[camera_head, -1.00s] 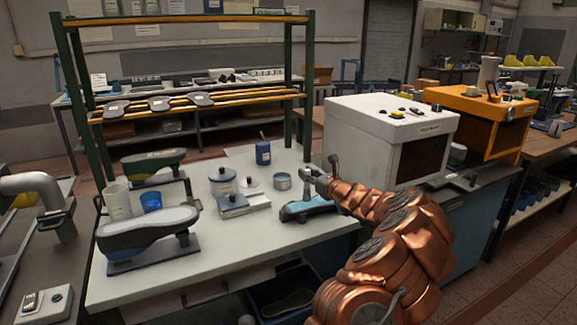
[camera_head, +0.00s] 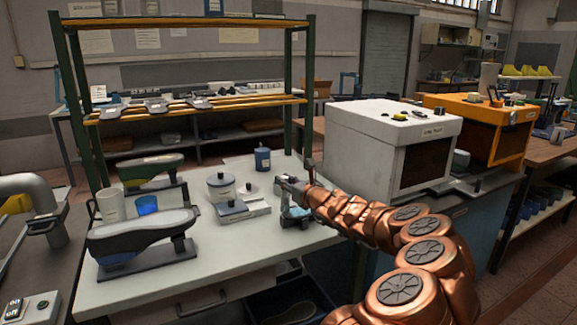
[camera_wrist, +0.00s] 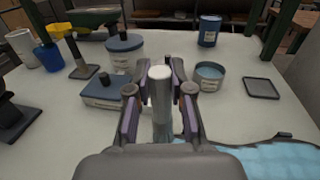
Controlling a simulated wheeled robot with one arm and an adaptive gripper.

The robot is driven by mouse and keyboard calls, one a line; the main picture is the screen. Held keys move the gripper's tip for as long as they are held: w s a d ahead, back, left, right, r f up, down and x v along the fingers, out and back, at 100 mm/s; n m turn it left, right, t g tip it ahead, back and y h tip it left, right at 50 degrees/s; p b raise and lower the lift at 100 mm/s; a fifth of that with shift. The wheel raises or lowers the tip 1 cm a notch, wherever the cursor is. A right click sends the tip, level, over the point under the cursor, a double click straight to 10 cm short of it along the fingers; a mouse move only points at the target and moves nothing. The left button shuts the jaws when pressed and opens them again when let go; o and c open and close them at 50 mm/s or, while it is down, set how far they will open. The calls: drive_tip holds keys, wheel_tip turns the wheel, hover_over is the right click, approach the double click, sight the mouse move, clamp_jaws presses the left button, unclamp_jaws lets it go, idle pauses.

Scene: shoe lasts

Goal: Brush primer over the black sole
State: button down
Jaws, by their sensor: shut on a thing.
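My gripper (camera_head: 281,184) is low over the white bench, beside a blue object (camera_head: 298,214). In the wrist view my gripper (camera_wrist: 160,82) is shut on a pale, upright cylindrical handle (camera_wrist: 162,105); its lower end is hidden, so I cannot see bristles. An open tin (camera_wrist: 210,74) with blue contents stands just beyond the fingers to the right. I cannot tell for sure which is the black sole.
A lidded pot (camera_head: 221,186), a blue can (camera_head: 262,158), a flat box (camera_head: 240,210), a white cup (camera_head: 110,204) and a blue cup (camera_head: 147,204) stand on the bench. A white machine (camera_head: 375,140) blocks the right. Free bench lies toward the front.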

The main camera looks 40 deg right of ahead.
drive_tip(key=r, duration=0.1)
drive_tip(key=r+p, duration=0.1)
drive_tip(key=r, duration=0.1)
drive_tip(key=shift+s+d+r+p, duration=0.1)
drive_tip(key=shift+d+r+p, duration=0.2)
drive_tip(key=shift+p, duration=0.1)
wheel_tip(320, 180, up, 4)
drive_tip(key=p, duration=0.3)
drive_tip(key=shift+a+r, duration=0.1)
drive_tip(key=shift+r, duration=0.05)
